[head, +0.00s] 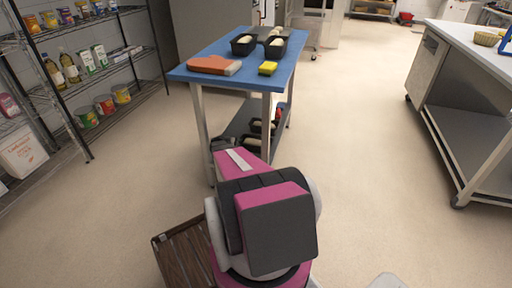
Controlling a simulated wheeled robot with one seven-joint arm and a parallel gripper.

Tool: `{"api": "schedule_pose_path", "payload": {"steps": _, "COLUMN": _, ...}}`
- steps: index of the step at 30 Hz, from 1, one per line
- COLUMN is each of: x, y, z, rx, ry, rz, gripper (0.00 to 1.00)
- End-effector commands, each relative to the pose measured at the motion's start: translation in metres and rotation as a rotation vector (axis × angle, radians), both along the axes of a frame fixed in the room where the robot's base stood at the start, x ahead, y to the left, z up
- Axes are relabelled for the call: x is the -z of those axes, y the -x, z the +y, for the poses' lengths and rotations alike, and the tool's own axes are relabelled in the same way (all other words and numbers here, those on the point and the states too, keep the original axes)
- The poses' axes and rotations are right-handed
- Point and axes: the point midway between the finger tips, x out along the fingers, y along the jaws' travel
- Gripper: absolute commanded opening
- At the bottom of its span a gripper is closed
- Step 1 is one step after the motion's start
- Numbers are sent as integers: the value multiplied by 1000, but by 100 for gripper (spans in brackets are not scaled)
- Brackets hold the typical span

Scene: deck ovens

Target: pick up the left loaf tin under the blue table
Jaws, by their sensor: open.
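The blue table (215,52) stands ahead of me, with a dark lower shelf (238,124) under its top. Two dark loaf tins with pale contents sit on that shelf: one nearer and more to the left (244,142), one farther and more to the right (256,125). The nearer tin is partly hidden by my arm. A dark shape by the near table leg is too small and covered to identify. My pink and grey arm fills the lower middle and points toward the shelf. My gripper's fingers do not show; the arm hides them.
On the tabletop are dark loaf tins (243,48), an orange-brown item (208,64) and a yellow sponge (268,68). A red thing (279,109) is near the shelf's far end. A slatted brown thing (180,255) is low left. Shelving (84,62) stands left, a steel counter (465,100) right; open floor lies between.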

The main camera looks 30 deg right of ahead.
Motion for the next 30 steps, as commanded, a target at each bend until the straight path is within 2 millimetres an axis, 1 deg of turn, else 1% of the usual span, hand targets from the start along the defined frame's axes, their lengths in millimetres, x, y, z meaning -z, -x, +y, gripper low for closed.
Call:
{"api": "schedule_pose_path", "payload": {"steps": 5, "x": 12, "y": -6, "z": -18, "rx": -1, "ry": 2, "rz": 1, "gripper": 56}}
{"api": "schedule_pose_path", "payload": {"steps": 9, "x": 23, "y": -10, "z": -36, "rx": 0, "ry": 1, "rz": 1, "gripper": 56}}
{"api": "schedule_pose_path", "payload": {"steps": 17, "x": 32, "y": -11, "z": -49, "rx": -1, "ry": 0, "rz": 1, "gripper": 56}}
{"api": "schedule_pose_path", "payload": {"steps": 26, "x": 55, "y": -16, "z": -82, "rx": 0, "ry": 0, "rz": 0, "gripper": 56}}
{"api": "schedule_pose_path", "payload": {"steps": 30, "x": 58, "y": -16, "z": -87, "rx": 0, "ry": 0, "rz": 0, "gripper": 56}}
